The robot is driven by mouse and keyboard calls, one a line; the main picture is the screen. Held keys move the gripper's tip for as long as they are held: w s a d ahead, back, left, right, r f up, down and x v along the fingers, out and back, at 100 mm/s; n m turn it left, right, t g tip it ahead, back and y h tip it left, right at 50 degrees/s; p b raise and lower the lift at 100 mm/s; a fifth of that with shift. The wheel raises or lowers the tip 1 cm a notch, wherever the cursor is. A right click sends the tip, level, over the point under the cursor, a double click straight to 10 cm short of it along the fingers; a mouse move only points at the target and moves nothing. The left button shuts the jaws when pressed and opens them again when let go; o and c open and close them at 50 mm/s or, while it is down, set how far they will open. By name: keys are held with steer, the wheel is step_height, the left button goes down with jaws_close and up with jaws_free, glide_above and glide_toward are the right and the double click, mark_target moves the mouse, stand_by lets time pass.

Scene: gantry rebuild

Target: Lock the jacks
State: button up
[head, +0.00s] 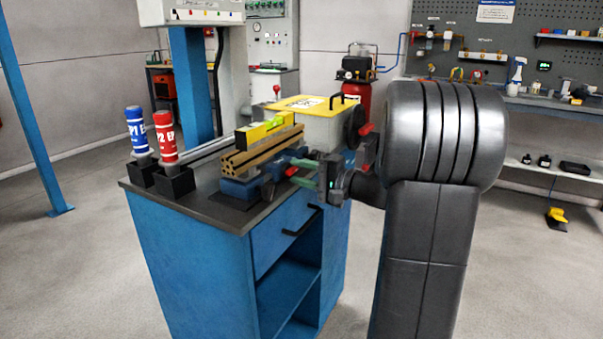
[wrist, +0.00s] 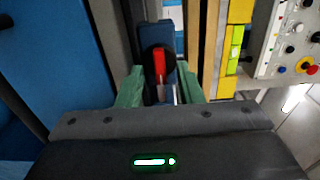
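In the head view, a tan slotted rail (head: 262,150) rests on low blue jacks (head: 240,188) on the bench top. A yellow level (head: 264,131) with a green vial lies along the rail. My gripper (head: 302,172) reaches in from the right, at the rail's near side. In the wrist view, its green fingers (wrist: 159,92) stand apart on either side of a red lever (wrist: 159,62) on a dark blue jack (wrist: 154,38). Gaps show beside the lever, so it looks ungripped. The level (wrist: 236,48) shows right of the lever. The jack farther along is mostly hidden.
Blue (head: 137,130) and red (head: 166,135) labelled cylinders stand in black holders at the bench's left. A yellow plate (head: 310,101) with a black handle lies behind the rail. A button panel (wrist: 293,45) fills the wrist view's upper right.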

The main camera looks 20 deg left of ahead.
steer(key=s+d+p, duration=0.1)
steer(key=d, duration=1.2)
steer(key=shift+d, duration=0.4)
steer(key=shift+a, duration=0.1)
steer(key=a, duration=0.9)
steer(key=w+a+b, duration=0.1)
steer(key=a, duration=0.3)
steer(key=shift+a, duration=0.35)
